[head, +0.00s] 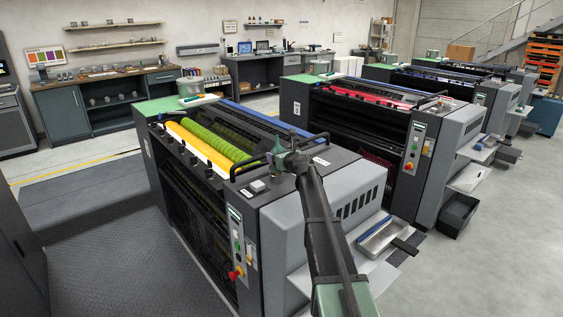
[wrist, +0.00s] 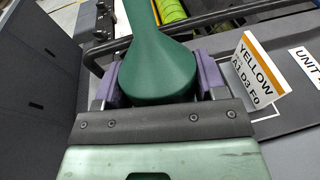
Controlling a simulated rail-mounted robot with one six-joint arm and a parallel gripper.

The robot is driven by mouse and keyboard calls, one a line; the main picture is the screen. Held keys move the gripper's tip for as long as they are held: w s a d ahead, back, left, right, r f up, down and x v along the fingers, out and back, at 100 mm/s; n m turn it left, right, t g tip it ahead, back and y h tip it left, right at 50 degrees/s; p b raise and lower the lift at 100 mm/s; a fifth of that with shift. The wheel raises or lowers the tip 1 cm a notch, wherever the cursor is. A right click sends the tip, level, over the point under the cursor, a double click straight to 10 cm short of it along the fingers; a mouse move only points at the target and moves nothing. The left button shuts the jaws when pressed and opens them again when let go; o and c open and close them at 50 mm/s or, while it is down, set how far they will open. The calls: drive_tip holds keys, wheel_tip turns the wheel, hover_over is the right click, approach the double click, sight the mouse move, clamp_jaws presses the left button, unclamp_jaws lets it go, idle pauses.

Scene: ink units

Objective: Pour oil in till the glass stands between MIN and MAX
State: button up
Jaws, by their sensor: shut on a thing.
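My gripper (wrist: 158,82) is shut on a dark green oil can (wrist: 160,66) in the wrist view, with a purple pad on each side of its rounded body. The can narrows to a neck that runs up past the top of the picture, so its tip is out of view there. In the head view my gripper (head: 290,161) is above the near press, and the small green can (head: 278,147) shows at its end. I cannot make out the oil glass, its MIN and MAX marks or any oil level in either view.
The near press (head: 310,176) has a yellow roller (head: 199,146) and a green roller (head: 220,141). A card reading YELLOW (wrist: 258,72) stands right of the can. A black rail (wrist: 108,47) is close by. Other presses stand behind, and a workbench (head: 105,79) is at the back left.

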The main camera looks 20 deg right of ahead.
drive_tip(key=shift+s+f+g+p, duration=0.15)
drive_tip(key=shift+s+g+p, duration=0.35)
drive_tip(key=shift+g+p, duration=0.45)
drive_tip(key=shift+s+d+f+g+p, duration=0.2)
drive_tip(key=shift+s+f+g+p, duration=0.5)
drive_tip(key=shift+g+p, duration=0.35)
drive_tip(key=shift+s+g+p, duration=0.3)
drive_tip(key=shift+g+p, duration=0.2)
drive_tip(key=shift+g, duration=0.1)
drive_tip(key=shift+s+f+g+h+p, duration=0.3)
drive_tip(key=shift+s+f+g+p, duration=0.2)
drive_tip(key=shift+g+p, duration=0.3)
drive_tip(key=shift+s+d+f+g, duration=0.1)
drive_tip(key=shift+s+f+g, duration=0.3)
drive_tip(key=shift+g, duration=0.3)
drive_tip(key=shift+s+f+g+p, duration=0.1)
drive_tip(key=shift+s+g+p, duration=0.05)
drive_tip(key=shift+g+p, duration=0.5)
drive_tip(key=shift+s+f+g+h+p, duration=0.15)
drive_tip(key=shift+s+f+g, duration=0.05)
drive_tip(key=shift+g, duration=0.5)
drive_tip(key=shift+s+f+g+h+p, duration=0.15)
drive_tip(key=shift+f+g, duration=0.05)
drive_tip(key=shift+g, duration=0.45)
